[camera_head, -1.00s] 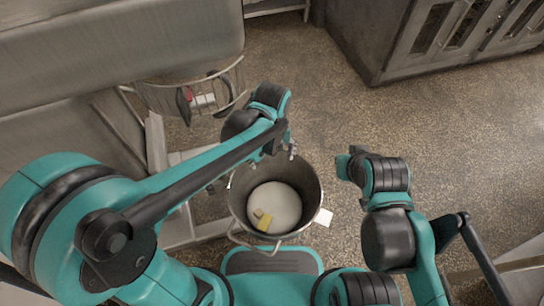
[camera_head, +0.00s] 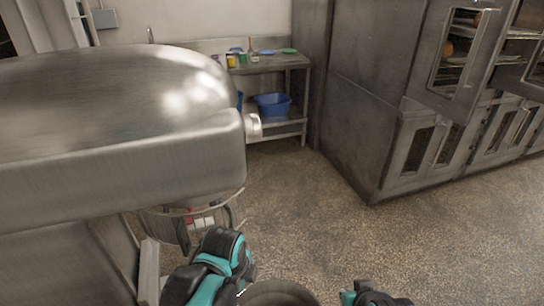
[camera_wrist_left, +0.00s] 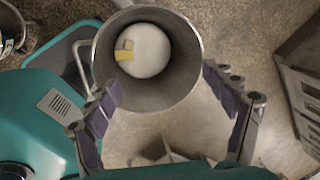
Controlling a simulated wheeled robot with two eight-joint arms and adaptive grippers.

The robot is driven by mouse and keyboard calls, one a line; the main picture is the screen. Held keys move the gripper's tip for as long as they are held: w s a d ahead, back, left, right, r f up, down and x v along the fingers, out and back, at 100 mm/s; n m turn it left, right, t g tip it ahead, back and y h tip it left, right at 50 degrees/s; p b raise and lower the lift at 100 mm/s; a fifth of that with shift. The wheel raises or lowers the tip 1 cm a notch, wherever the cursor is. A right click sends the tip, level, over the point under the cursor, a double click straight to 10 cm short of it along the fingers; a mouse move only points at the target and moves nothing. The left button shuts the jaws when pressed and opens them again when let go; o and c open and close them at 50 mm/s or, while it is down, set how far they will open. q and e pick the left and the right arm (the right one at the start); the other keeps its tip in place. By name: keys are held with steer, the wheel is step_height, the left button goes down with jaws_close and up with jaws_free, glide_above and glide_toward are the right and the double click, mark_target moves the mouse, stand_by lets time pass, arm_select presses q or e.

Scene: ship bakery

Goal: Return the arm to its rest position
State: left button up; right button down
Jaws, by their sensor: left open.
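My left arm (camera_head: 215,268) shows at the bottom of the head view, beside the mixing bowl. In the left wrist view my left gripper (camera_wrist_left: 165,82) is open and empty, its two fingers spread wide on either side of the bowl's near part. The steel bowl (camera_wrist_left: 165,98) holds white powder (camera_wrist_left: 150,50) and yellow pieces (camera_wrist_left: 125,54). Only the bowl's upper part (camera_head: 280,290) shows at the bottom of the head view. Part of my right arm (camera_head: 372,294) shows at the bottom edge; its gripper fingers are not visible.
A large steel mixer (camera_head: 120,120) fills the left, with a wire guard (camera_head: 228,207) under its head. Steel ovens (camera_head: 440,150) stand at the right. A steel shelf table (camera_head: 290,63) with a blue tub (camera_head: 272,105) stands at the back. The speckled floor (camera_head: 310,220) between is clear.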

arm_select(q)
steer(key=s+a+r+n+t, duration=0.1)
steer(key=a+n, duration=0.4)
steer(key=n, duration=0.5)
steer(key=s+a+r+n+t, duration=0.2)
steer(key=a+n, duration=0.3)
steer(key=n, duration=0.5)
steer(key=shift+s+a+r+n+t+y, duration=0.15)
steer(key=shift+s+a+n+t+y, duration=0.2)
steer(key=shift+s+t, duration=0.45)
